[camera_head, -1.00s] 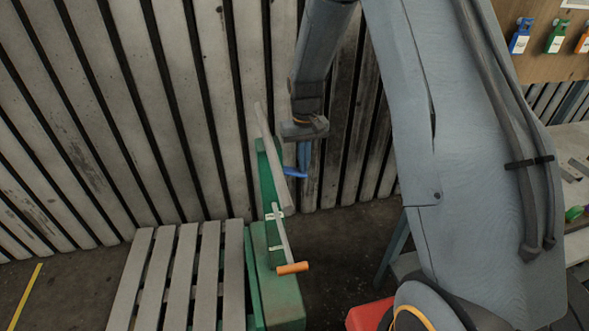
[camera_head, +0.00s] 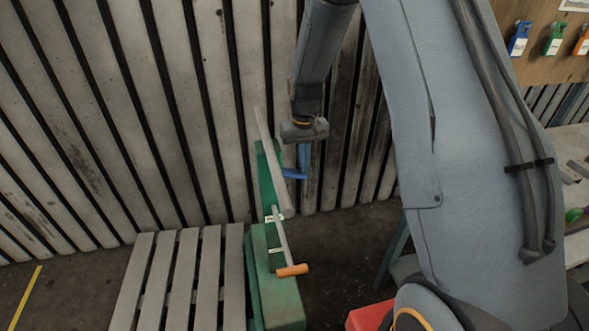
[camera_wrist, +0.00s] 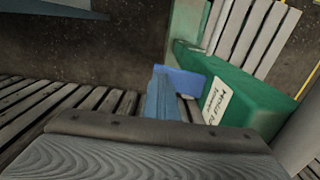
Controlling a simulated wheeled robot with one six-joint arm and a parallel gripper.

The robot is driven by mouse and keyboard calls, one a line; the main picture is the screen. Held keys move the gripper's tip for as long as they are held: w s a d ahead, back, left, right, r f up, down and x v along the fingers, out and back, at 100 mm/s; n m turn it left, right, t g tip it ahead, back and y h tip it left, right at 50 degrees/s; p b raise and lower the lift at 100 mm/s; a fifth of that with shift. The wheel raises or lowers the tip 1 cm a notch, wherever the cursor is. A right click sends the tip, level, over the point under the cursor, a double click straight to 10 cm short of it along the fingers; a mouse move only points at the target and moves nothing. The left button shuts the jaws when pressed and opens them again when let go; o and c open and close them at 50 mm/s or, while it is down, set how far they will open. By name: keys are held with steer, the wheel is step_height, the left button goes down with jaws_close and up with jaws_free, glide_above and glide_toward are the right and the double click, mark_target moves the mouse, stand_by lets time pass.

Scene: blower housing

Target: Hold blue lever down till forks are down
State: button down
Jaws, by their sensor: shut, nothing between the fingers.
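The blue lever (camera_head: 293,174) sticks out from the upper part of the green pallet truck (camera_head: 276,285). It also shows in the wrist view as a blue plate (camera_wrist: 185,81) beside the labelled green body. My gripper (camera_head: 304,176) points down with its blue fingers shut, at the lever's right end. In the wrist view the fingers (camera_wrist: 160,93) overlap the lever's left edge; they look very close to it, but I cannot tell whether they touch. The forks are hidden, with a slatted pallet (camera_head: 185,275) at the truck's left.
An orange-ended handle (camera_head: 292,270) and a long pale bar (camera_head: 273,165) stand close to the lever. A slatted wall (camera_head: 120,110) is behind. A red object (camera_head: 368,316) lies at the bottom, under my arm. Dark floor is open between truck and arm.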

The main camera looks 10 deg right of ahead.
stand_by(0.4)
step_height(320, 180, up, 4)
steer(key=p, duration=0.2)
steer(key=shift+f+p, duration=0.25)
steer(key=shift+p, duration=0.05)
steer(key=shift+f, duration=0.1)
steer(key=s+r, duration=0.5)
steer(key=s, duration=0.7)
steer(key=s+r+t, duration=0.1)
steer(key=s+r, duration=0.4)
steer(key=s, duration=0.8)
